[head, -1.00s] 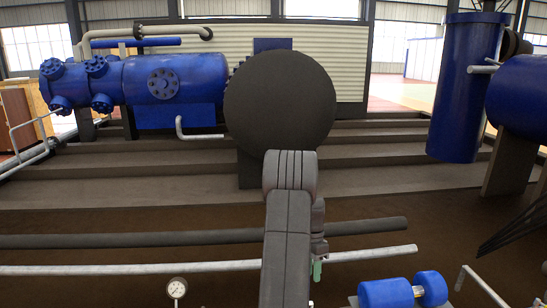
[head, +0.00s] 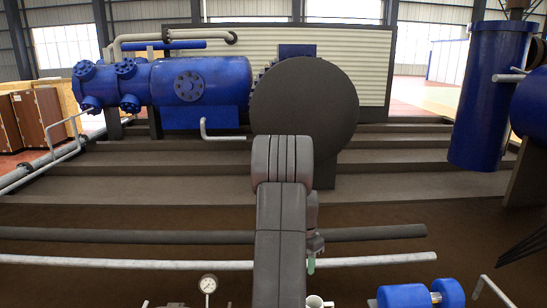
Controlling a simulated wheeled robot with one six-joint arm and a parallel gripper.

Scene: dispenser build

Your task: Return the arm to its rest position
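My arm rises from the bottom middle of the head view, with its bent elbow in front of a large dark disc. What seems to be part of my gripper (head: 314,243) shows just right of the arm, low down, mostly hidden behind the dark link. A small green piece (head: 311,264) hangs under it. I cannot tell whether that piece is held or belongs to the gripper. The fingers cannot be made out.
A pressure gauge (head: 208,284) and a pale open pipe end (head: 318,301) stand low in front. A blue motor (head: 404,295) is at lower right. Long pipes (head: 120,235) cross the floor. Blue tanks (head: 200,80) and the dark disc (head: 305,105) stand behind.

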